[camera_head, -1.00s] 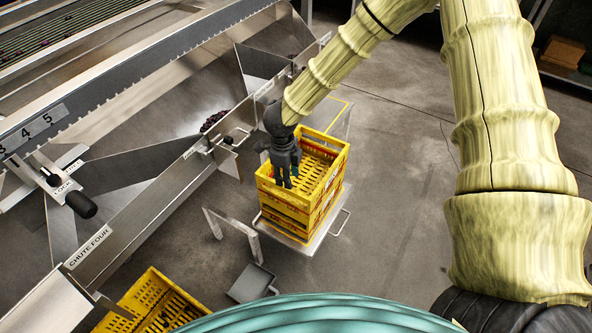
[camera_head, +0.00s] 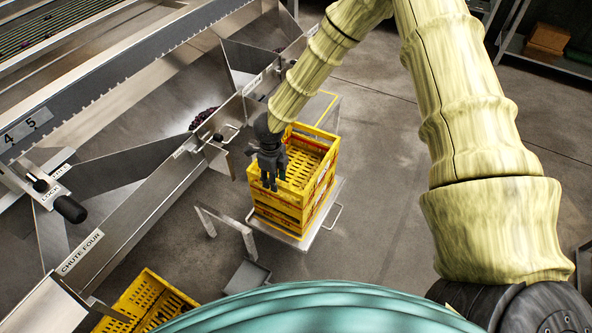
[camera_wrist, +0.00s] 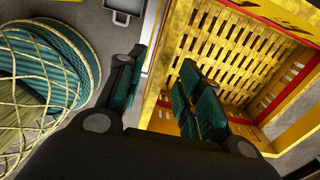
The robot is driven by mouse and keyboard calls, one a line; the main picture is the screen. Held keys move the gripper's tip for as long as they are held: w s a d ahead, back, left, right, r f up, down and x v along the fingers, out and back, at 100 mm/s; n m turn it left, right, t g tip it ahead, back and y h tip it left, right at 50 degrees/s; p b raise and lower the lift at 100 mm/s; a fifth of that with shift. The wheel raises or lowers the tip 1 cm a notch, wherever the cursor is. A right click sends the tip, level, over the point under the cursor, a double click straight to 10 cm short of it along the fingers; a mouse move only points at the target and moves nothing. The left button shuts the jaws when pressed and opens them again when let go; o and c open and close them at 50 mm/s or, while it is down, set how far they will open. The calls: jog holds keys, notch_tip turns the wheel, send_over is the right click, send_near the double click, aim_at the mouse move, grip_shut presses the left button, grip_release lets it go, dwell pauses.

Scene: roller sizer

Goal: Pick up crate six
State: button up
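A stack of yellow slatted crates (camera_head: 284,218) stands upright on a low metal platform in the head view. The top crate looks empty, and I cannot read a number on it. My gripper (camera_head: 270,187) points down at the top crate's left rim. In the wrist view my gripper (camera_wrist: 158,92) is open, one dark teal-padded finger on each side of the crate's yellow wall (camera_wrist: 155,72). The right finger is over the crate's inside and the left finger is outside. I cannot tell whether either finger touches the wall.
Another yellow crate (camera_head: 137,298) is at the bottom left. A metal frame (camera_head: 226,222) and a grey tray (camera_head: 246,277) stand near the stack. The floor to the right is clear.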

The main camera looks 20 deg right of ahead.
jog(key=shift+f, duration=1.35)
grip_shut()
jog(key=shift+r, duration=0.1)
